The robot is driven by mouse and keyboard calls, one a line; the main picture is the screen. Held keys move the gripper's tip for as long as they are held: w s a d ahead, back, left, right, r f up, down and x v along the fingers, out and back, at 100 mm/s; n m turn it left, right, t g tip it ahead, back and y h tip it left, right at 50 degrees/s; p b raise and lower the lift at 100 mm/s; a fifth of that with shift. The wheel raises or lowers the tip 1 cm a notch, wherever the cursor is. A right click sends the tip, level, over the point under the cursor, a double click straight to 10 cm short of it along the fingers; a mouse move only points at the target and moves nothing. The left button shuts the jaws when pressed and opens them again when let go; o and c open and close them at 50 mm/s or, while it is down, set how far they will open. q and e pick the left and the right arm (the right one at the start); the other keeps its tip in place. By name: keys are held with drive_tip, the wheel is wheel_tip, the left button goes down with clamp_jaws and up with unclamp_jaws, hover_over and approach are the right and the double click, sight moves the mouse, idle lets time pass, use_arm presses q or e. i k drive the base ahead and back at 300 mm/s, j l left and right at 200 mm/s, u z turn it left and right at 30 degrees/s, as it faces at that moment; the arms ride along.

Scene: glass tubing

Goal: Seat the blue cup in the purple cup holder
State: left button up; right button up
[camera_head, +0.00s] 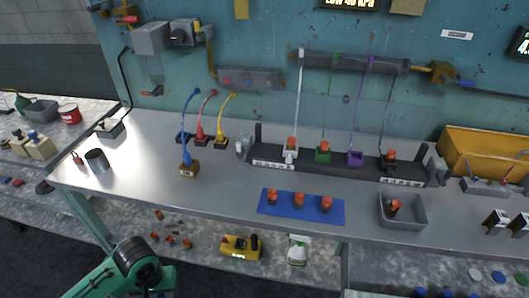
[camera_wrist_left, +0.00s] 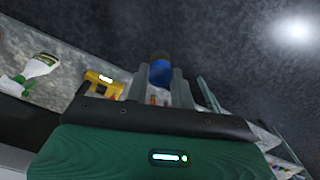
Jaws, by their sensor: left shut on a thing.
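The blue cup (camera_wrist_left: 160,73) is between the two fingers of my left gripper (camera_wrist_left: 160,86) in the left wrist view. The fingers are shut on it, and a brownish end shows at its far side. The purple cup holder (camera_head: 355,159) sits in the dark rack on the bench in the head view, between a green and a black holder. My left gripper and the blue cup do not show in the head view; only my green arm shows low at the left. My right gripper is not in view.
A blue mat (camera_head: 310,218) with three orange-topped pieces lies in front of the rack (camera_head: 275,163). A grey bin (camera_head: 416,224) stands to its right.

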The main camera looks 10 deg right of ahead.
sight(355, 158)
drive_tip(key=i+j+z, duration=0.1)
drive_tip(key=j+z, duration=0.9)
